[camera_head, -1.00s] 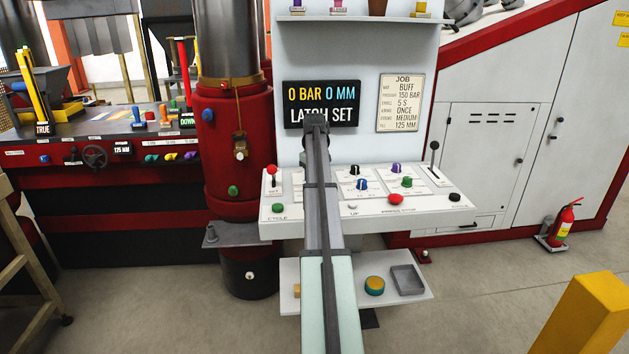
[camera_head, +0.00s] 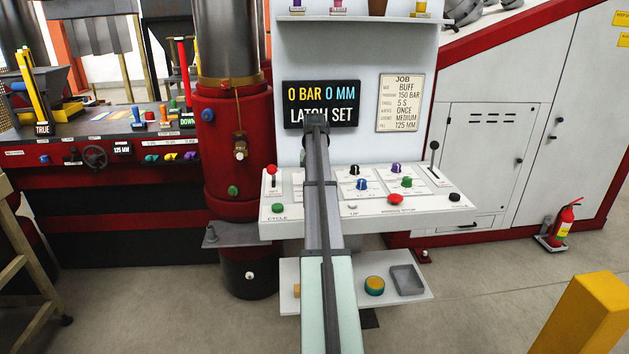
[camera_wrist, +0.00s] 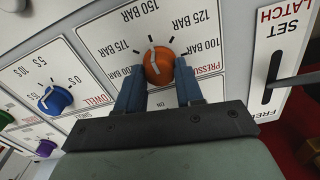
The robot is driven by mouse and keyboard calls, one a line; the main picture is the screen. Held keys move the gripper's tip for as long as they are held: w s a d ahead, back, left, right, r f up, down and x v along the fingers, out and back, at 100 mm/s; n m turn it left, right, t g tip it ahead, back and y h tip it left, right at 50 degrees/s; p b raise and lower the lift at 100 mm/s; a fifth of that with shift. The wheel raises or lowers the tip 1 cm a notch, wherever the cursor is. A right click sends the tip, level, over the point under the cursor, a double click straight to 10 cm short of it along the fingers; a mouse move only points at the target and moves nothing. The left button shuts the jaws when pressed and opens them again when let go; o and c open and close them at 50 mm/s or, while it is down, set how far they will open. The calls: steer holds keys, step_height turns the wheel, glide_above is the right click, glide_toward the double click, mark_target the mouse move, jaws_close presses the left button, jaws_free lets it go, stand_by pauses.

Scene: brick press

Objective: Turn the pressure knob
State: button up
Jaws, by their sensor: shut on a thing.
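In the wrist view, the orange pressure knob (camera_wrist: 158,66) sits on a white panel whose labels appear upside down. Its white pointer line points up and slightly left, towards the 150 BAR label (camera_wrist: 138,15). My gripper (camera_wrist: 160,70) is shut on the knob, with one blue finger on each side. In the head view my arm covers the knob and the gripper. The display (camera_head: 321,104) reads 0 BAR 0 MM and LATCH SET. The job card (camera_head: 399,103) lists a pressure of 150 BAR.
A blue dwell knob (camera_wrist: 55,99) is left of my gripper in the wrist view, and the latch slot (camera_wrist: 272,75) is to the right. On the console (camera_head: 330,226) are a red-topped lever (camera_head: 271,172), a red button (camera_head: 395,199) and a black-topped lever (camera_head: 434,150).

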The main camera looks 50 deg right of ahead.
steer(key=shift+m, duration=0.4)
steer(key=o, duration=1)
steer(key=shift+o, duration=0.2)
steer(key=shift+r, duration=0.1)
step_height(320, 180, up, 14)
steer(key=shift+f, duration=0.2)
steer(key=shift+w, duration=0.1)
stand_by(0.3)
